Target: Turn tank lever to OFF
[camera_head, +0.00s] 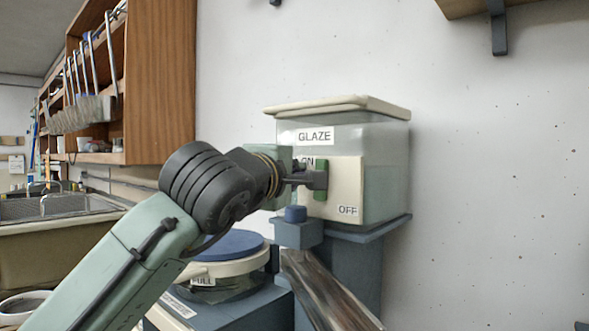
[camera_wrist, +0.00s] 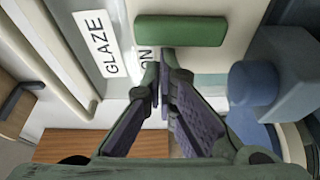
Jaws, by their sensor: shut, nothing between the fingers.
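The glaze tank (camera_head: 387,160) is a translucent box with a pale lid, and a cream panel (camera_head: 345,180) is on its front. The panel has an ON label at upper left, partly hidden by my arm, and an OFF label (camera_head: 347,210) at lower right. The green tank lever (camera_head: 321,188) stands upright on the panel, near ON; in the wrist view it is a green bar (camera_wrist: 180,30). My gripper (camera_head: 308,176) is shut and empty, at the lever's left side. In the wrist view its fingertips (camera_wrist: 164,58) are close to the lever's edge; I cannot tell if they touch.
Below the panel are a blue knob (camera_head: 295,214) on a blue-grey block and a metal chute (camera_head: 325,290). A blue-lidded bucket (camera_head: 228,246) labelled FULL stands lower left. A wooden shelf (camera_head: 160,80) and a sink are further left.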

